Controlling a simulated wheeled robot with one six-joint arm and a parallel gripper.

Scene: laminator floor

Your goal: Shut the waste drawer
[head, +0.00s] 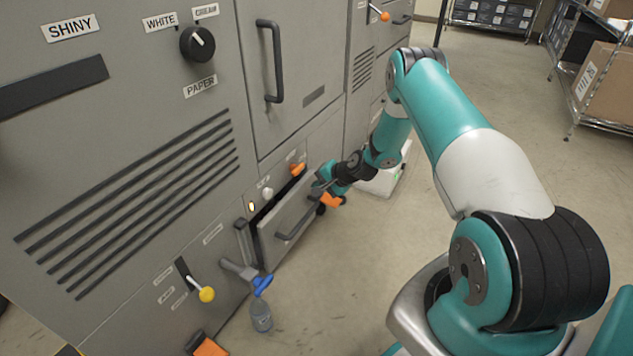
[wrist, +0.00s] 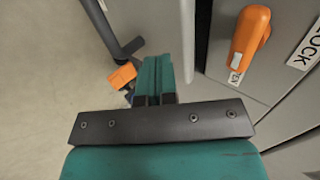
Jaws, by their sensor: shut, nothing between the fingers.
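The waste drawer (head: 275,235) is a grey front with a dark bar handle (head: 296,222), low on the machine. It stands partly pulled out, with a dark gap above and behind its front. My gripper (head: 322,186) is at the drawer's far right end, with its fingers shut and empty. In the wrist view the teal fingertips (wrist: 153,75) are together, beside a grey panel edge. A dark bar (wrist: 112,30), apparently the handle, is to their left. I cannot tell whether the fingers touch the drawer. An orange lever (wrist: 250,38) is on the machine face, beside a label reading LOCK.
A yellow-knobbed lever (head: 206,294) sticks out further left. Shelves with boxes (head: 600,85) stand at back right.

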